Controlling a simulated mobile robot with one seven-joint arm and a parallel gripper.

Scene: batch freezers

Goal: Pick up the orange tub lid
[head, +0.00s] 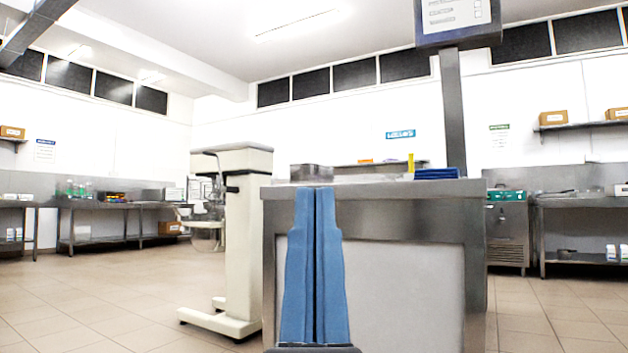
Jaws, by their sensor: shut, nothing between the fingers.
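My gripper (314,192) points away from me at the bottom middle, its two blue fingers pressed together with nothing between them. Its tips overlap the front of a steel-topped counter (400,228) in the picture. A small flat orange thing (365,161) shows just above the counter top, right of my fingertips. It is too small to tell whether it is the orange tub lid, or whether it rests on the counter or on something behind.
On the counter are a steel pan (311,172), a dark blue stack (437,173) and an upright yellow item (410,164). A steel post with a sign (458,14) rises behind. A cream machine (243,240) stands at left. The tiled floor (120,290) further left is open.

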